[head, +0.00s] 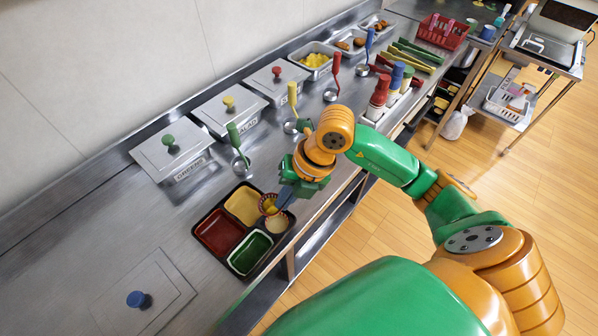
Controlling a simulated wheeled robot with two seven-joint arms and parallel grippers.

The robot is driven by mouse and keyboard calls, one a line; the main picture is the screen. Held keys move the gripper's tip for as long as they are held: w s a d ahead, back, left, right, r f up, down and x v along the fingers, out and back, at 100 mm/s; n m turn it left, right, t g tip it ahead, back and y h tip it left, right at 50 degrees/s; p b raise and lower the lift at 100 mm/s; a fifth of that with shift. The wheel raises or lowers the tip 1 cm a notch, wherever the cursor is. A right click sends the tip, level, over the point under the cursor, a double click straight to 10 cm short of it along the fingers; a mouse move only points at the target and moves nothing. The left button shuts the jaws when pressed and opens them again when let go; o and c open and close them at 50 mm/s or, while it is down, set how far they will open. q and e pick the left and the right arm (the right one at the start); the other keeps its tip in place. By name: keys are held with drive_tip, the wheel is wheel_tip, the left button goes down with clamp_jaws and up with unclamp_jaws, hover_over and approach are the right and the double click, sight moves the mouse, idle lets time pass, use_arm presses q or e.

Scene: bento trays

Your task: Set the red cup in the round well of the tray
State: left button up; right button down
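The black tray (229,265) lies on the steel counter with a red, a yellow, a green and a pale compartment. The red cup (264,211), with a patterned rim and something yellow inside, is at the tray's upper right edge, between the yellow and pale compartments. I cannot tell whether it rests in a well or is held just above the tray. My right gripper (284,198) reaches down to the cup's right side, its dark fingers at the rim. The far finger and any grip are too small to make out. My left gripper is out of view.
Lidded containers (171,150) and upright ladles (238,145) line the counter behind the tray. Squeeze bottles (379,93) stand beyond my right forearm. A flat lid with a blue knob (138,299) lies lower left.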

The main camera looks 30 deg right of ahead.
drive_tip(key=f+b, duration=0.2)
drive_tip(key=f, duration=0.1)
drive_tip(key=f+b, duration=0.3)
drive_tip(key=d+f+b, duration=0.1)
drive_tip(key=f+b, duration=0.2)
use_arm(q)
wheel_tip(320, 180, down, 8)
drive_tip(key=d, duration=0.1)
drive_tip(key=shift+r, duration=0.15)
use_arm(e)
drive_tip(key=shift+a, duration=0.1)
drive_tip(key=shift+f, duration=0.15)
drive_tip(key=shift+f+b, duration=0.2)
drive_tip(key=shift+b, duration=0.1)
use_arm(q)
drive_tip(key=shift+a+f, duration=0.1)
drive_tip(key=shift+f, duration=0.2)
